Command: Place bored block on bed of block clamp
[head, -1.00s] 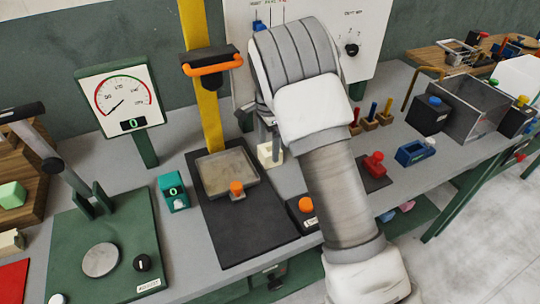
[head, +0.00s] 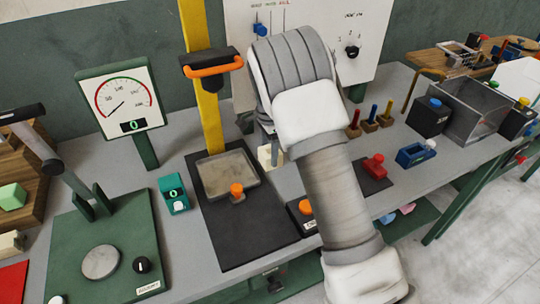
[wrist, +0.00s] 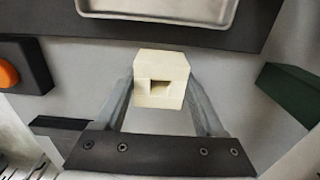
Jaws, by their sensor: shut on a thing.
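The bored block (wrist: 158,95) is cream, with a squarish dark hole in the face toward the wrist camera. My gripper (wrist: 160,100) is shut on it, one grey finger on each side. In the head view the block (head: 265,156) shows partly beside my gripper (head: 270,145), just right of a metal tray (head: 249,181). This tray sits on a black base (head: 245,235) with a yellow column and an orange-handled head. I cannot tell for sure which device is the block clamp. Whether the block touches the grey bench is also unclear.
A black box with an orange button (head: 305,206) stands right of the black base. A teal box (head: 173,194) and a green lever device (head: 105,235) stand left. A red-knobbed item (head: 374,166) and a blue item (head: 415,153) lie right of my arm.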

